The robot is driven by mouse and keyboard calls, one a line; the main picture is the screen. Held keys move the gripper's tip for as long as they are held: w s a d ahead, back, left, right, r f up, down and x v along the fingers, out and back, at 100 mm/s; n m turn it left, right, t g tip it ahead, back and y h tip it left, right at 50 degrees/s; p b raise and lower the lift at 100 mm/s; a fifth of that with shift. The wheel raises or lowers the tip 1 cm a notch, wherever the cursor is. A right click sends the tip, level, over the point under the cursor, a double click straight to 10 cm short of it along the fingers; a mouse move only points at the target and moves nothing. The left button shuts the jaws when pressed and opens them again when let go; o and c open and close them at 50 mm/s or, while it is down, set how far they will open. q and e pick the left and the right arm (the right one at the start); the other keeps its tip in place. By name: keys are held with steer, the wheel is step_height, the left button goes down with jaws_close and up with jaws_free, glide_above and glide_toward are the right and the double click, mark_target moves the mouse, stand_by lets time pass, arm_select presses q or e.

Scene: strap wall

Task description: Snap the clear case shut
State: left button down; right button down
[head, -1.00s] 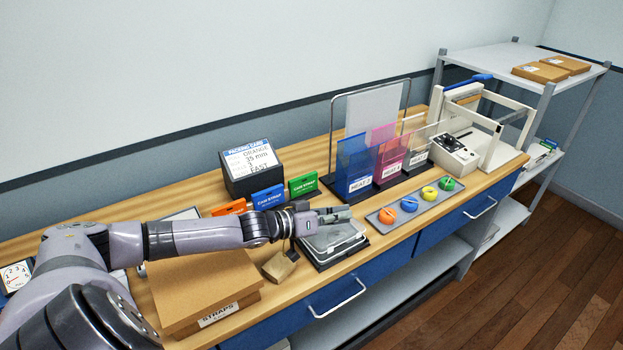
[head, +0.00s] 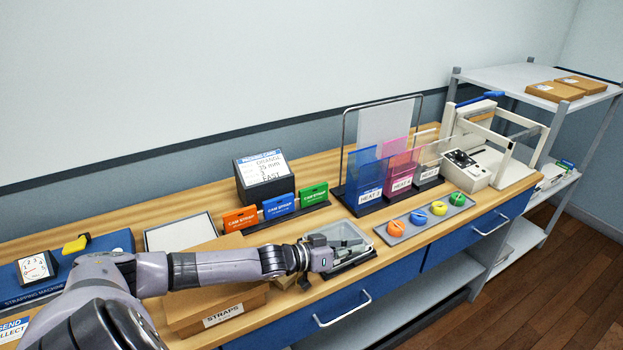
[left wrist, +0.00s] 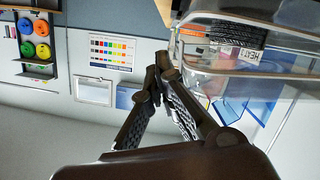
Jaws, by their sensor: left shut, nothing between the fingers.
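The clear case (head: 346,231) is at the front middle of the counter in the head view, with its dark base (head: 352,264) beneath. My left gripper (head: 345,255) is in front of it and hides much of its near part. In the left wrist view the case's clear plastic (left wrist: 255,75) fills the upper right, close beside the fingertips (left wrist: 160,70). The fingers are together and hold nothing. I cannot tell whether they touch the case. A clear part of the case seems raised; its catch is hidden. My right gripper is not in view.
A cardboard straps box (head: 215,305) lies left of the case, under my arm. A grey tray with coloured knobs (head: 425,222) stands to the right. Cam strap cards (head: 279,206) and a rack of coloured sheets (head: 365,185) stand behind.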

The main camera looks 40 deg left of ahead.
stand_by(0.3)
arm_select(q)
steer(key=shift+v, duration=3.65)
steer(key=shift+s+f, duration=0.1)
